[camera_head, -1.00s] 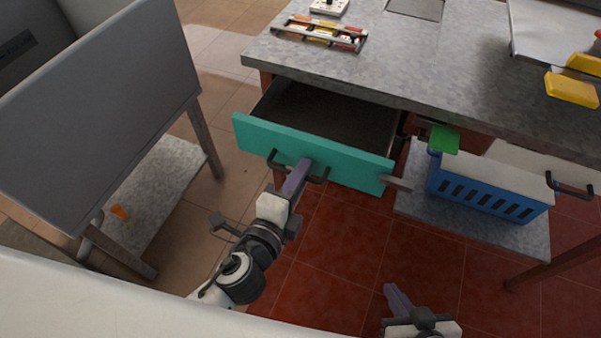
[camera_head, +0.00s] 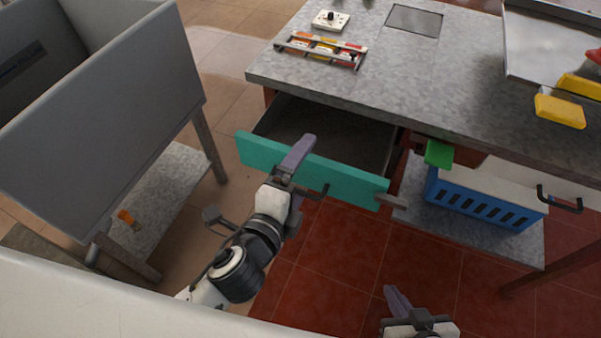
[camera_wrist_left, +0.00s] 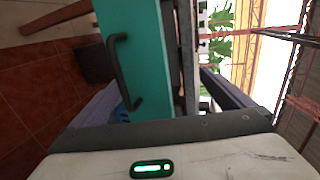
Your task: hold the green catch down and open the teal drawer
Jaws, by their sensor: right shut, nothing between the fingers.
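The teal drawer (camera_head: 350,184) is pulled out from under the grey worktop, with its dark inside showing. Its front and black handle also show in the left wrist view (camera_wrist_left: 141,60). My left gripper (camera_head: 303,146) is at the top edge of the drawer front. In the left wrist view its fingers are well apart, with the teal front between them; I cannot tell if they touch it. The green catch (camera_head: 439,153) is under the worktop edge, right of the drawer. My right gripper (camera_head: 395,299) is shut and empty, low in the picture, away from the catch.
A blue slotted basket (camera_head: 478,203) stands on a low shelf right of the drawer. A grey bin-like stand (camera_head: 105,110) is close on the left. The red floor before the drawer is clear.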

